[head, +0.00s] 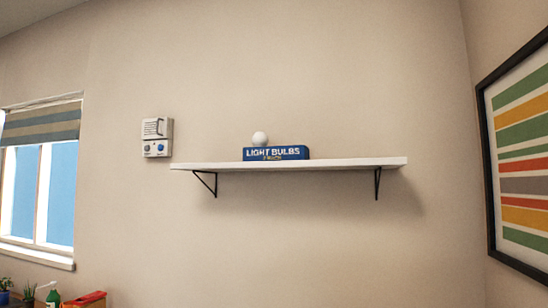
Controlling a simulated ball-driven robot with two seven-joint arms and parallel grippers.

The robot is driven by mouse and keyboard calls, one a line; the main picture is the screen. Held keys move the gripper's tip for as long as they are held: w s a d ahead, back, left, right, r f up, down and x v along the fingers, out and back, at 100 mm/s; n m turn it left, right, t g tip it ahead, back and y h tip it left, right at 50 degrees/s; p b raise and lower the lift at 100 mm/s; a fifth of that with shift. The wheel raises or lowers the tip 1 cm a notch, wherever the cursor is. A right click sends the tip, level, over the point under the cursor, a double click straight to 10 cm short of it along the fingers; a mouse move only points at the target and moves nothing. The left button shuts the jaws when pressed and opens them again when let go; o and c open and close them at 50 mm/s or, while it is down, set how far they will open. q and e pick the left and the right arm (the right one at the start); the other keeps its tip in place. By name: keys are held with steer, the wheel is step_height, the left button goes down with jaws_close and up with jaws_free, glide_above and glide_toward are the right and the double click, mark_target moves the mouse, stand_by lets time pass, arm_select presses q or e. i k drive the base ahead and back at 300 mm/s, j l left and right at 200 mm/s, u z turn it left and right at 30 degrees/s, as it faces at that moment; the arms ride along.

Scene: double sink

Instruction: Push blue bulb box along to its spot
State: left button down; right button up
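The blue bulb box (276,154), lettered "LIGHT BULBS", lies on a white wall shelf (350,163), a little left of the shelf's middle. A white round bulb (260,138) shows above the box's left part. I cannot tell whether it rests on the box or stands behind it. No marked spot is visible on the shelf. Neither of my grippers is in the head view.
The shelf is clear on both sides of the box. Two black brackets hold it up. A wall unit (157,137) hangs to its left, a striped picture (518,165) to its right. A red item (86,300) and a green bottle (53,297) are low at left.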

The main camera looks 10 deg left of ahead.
mark_target(301, 152)
steer(key=i+j+z, duration=0.1)
steer(key=j+z, duration=0.25)
steer(key=i+j+z, duration=0.1)
steer(key=j+z, duration=0.6)
